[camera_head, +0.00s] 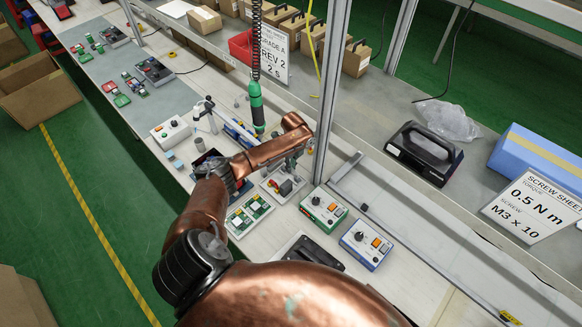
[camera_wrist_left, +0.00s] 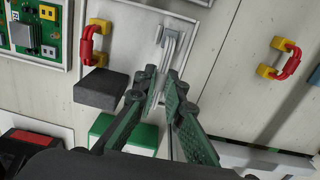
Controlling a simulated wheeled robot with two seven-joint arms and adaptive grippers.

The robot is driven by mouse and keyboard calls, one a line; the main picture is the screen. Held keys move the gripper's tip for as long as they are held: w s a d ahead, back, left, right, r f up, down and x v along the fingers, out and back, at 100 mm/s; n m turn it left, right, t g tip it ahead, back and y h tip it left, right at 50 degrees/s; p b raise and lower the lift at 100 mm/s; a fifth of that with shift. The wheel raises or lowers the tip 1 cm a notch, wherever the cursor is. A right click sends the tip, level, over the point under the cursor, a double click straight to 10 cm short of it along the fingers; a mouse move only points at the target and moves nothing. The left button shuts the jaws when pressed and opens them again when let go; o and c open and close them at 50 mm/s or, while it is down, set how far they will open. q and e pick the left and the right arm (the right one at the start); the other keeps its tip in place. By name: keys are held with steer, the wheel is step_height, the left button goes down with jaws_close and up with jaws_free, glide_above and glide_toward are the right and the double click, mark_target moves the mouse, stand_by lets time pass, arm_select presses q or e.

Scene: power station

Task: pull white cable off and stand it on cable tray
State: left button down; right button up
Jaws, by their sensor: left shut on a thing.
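My left gripper (camera_wrist_left: 164,82) has dark green fingers closed around the lower end of a white cable (camera_wrist_left: 173,45), a narrow pale loop in the left wrist view. The cable's upper part lies against a pale grey plate (camera_wrist_left: 128,40); I cannot tell whether it is still fixed there. In the head view my left gripper (camera_head: 291,162) is small and partly hidden by its own copper wrist, above the bench. The white cable cannot be made out there. I cannot clearly identify the cable tray. My right gripper is out of view.
Red cables with yellow ends lie left (camera_wrist_left: 92,40) and right (camera_wrist_left: 285,58) of the fingers. A dark grey block (camera_wrist_left: 100,90) sits close to the left finger. Control boxes (camera_head: 324,209) stand near the gripper. A metal post (camera_head: 330,90) rises just beside the wrist.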

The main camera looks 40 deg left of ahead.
arm_select(q)
steer(key=shift+f, duration=0.5)
stand_by(0.3)
steer(key=c, duration=1.9)
jaws_free()
steer(key=shift+c, duration=0.2)
steer(key=shift+o, duration=0.2)
steer(key=o, duration=0.4)
steer(key=shift+r+p, duration=4.05)
steer(key=shift+r, duration=0.55)
steer(key=shift+f, duration=0.15)
